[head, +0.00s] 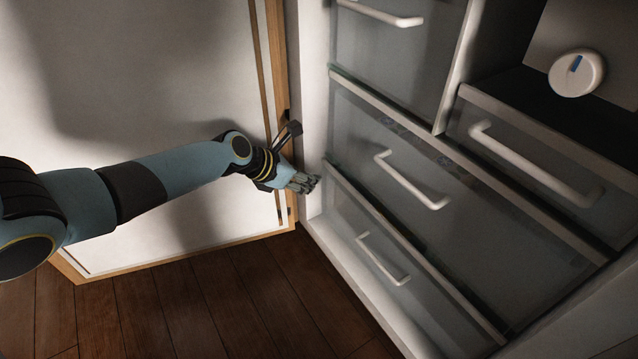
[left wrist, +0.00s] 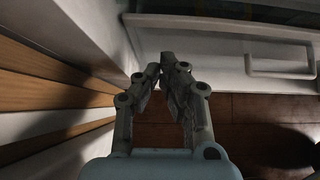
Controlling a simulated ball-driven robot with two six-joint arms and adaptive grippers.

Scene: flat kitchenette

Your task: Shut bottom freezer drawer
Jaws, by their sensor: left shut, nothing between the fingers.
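The bottom freezer drawer (head: 345,210) is a translucent grey front with a pale top edge and a white bar handle (head: 382,258), low in the freezer. In the left wrist view, a pale drawer front (left wrist: 225,50) with a white handle (left wrist: 280,70) shows at the upper right. My left gripper (head: 314,184) is shut and empty at the drawer's upper left corner, left of the handle. In the left wrist view its fingertips (left wrist: 166,62) are close together beside the drawer's left end. I cannot tell if they touch it or how far out the drawer stands. My right gripper is out of view.
Another drawer (head: 455,165) with a white handle is above, and more drawers are higher and to the right. A white wood-edged panel (head: 190,90) stands at the left, close to my left arm. The wooden floor (head: 220,300) in front is clear.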

